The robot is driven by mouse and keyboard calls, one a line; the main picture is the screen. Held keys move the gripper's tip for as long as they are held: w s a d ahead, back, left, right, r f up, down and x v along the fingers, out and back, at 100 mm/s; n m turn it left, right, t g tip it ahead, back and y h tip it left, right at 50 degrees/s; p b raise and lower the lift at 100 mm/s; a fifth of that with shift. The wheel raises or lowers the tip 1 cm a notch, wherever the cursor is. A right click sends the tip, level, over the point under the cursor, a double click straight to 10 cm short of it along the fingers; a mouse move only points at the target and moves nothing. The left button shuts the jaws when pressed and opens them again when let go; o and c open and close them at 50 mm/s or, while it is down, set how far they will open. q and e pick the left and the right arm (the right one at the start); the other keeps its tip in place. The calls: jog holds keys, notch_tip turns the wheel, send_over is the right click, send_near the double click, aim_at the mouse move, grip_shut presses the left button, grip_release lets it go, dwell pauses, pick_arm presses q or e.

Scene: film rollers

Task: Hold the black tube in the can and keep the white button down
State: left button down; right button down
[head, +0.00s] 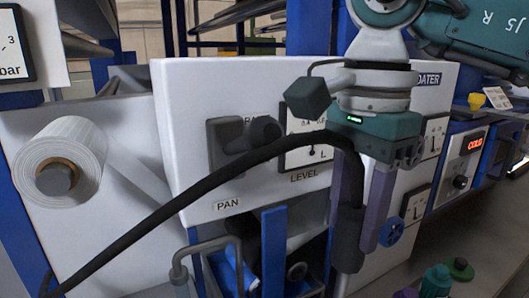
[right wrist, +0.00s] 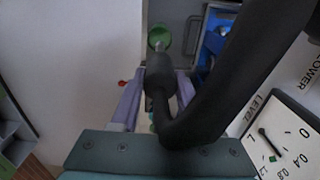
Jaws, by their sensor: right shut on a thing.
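The black tube (head: 205,183) rises from the lower left in the head view, arches across the white panel and bends down into my right gripper (head: 355,243). My right gripper points down, its purple fingers shut on the tube's thick black end piece. A grey nozzle (head: 343,284) sticks out below the fingers. In the right wrist view the tube (right wrist: 212,105) runs in from the upper right, and its end sits between the fingers. A green round thing (right wrist: 158,34) lies beyond the nozzle tip; I cannot tell if it is the can. I cannot make out the white button. My left gripper is not in view.
The white panel (head: 185,95) with PAN and LEVEL labels and a dark knob stands close behind the gripper. A white roll (head: 62,160) is at the left. Blue uprights and a bent grey pipe (head: 205,246) stand below the panel. Green caps (head: 459,269) sit at the lower right.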

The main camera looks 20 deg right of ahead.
aim_at(342, 289)
notch_tip(342, 289, down, 2)
jog(key=shift+s+f, duration=0.1)
jog(key=shift+f, duration=0.05)
jog(key=shift+f+b, duration=1.4)
jog(key=shift+f, duration=0.45)
notch_tip(342, 289, down, 5)
jog(key=b, duration=0.5)
jog(key=shift+f, duration=0.15)
notch_tip(342, 289, down, 7)
jog(key=b, duration=0.6)
jog(key=shift+r+b, duration=0.2)
jog(key=shift+b, duration=0.1)
